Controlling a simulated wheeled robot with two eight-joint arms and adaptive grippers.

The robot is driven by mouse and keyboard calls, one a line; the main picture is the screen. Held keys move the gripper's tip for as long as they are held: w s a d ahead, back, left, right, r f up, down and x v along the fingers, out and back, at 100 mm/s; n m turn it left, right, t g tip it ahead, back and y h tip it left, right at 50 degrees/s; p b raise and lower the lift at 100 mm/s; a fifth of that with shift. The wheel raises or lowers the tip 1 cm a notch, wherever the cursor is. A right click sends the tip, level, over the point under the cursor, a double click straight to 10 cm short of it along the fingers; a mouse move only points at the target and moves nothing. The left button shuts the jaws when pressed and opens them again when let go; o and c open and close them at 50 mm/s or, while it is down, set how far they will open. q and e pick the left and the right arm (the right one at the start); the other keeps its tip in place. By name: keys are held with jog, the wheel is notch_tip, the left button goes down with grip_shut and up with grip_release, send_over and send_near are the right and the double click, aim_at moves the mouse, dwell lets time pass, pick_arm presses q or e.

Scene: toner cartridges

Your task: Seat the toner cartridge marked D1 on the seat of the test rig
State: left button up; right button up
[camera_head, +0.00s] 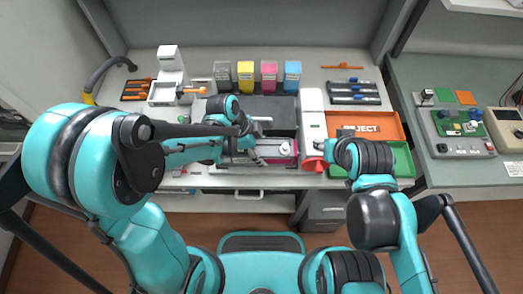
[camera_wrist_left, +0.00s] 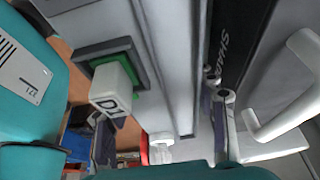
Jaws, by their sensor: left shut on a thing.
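In the left wrist view a white block marked D1 (camera_wrist_left: 110,104) shows beside a dark plate with a green surround. A long grey body (camera_wrist_left: 168,65) and a dark strip lettered SHARP (camera_wrist_left: 228,35) lie near my finger links; how they join the D1 block is unclear. My left gripper (camera_head: 262,158) is over the front middle of the bench, shut, its tips largely hidden. A pale part with a magenta spot (camera_head: 285,149) is right by it. My right gripper (camera_head: 325,160) is beside a red part (camera_head: 312,165); its jaws cannot be made out. I cannot single out the rig's seat.
Black, yellow, magenta and cyan containers (camera_head: 245,75) stand at the back. A white stand with an orange lever (camera_head: 168,92) is at left. A white column (camera_head: 312,115) stands between the arms. An orange REJECT tray (camera_head: 387,125) and a green tray (camera_head: 402,160) lie at right.

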jog(key=shift+f, duration=0.2)
dwell(0.4)
pick_arm(q)
jog(key=o, duration=1.8)
jog(key=shift+o, duration=0.2)
jog(key=v, duration=1.2)
jog(key=a+n+t, duration=0.1)
jog(key=n, duration=0.1)
jog(key=s+a+n+t+y, duration=0.1)
jog(key=a+n, duration=0.1)
jog(key=s+a+n+b, duration=0.1)
jog(key=a+n, duration=0.1)
jog(key=shift+a+r+n+t, duration=0.1)
jog(key=shift+r+n+t, duration=0.25)
jog(key=shift+n+t, duration=0.05)
pick_arm(e)
jog(key=shift+f+b, duration=0.4)
jog(key=shift+f, duration=0.35)
pick_arm(q)
jog(key=s+a+n+t+y, duration=0.3)
jog(key=a+n, duration=0.5)
jog(key=n, duration=0.3)
jog(key=shift+r+t, duration=0.2)
jog(key=shift+t, duration=0.5)
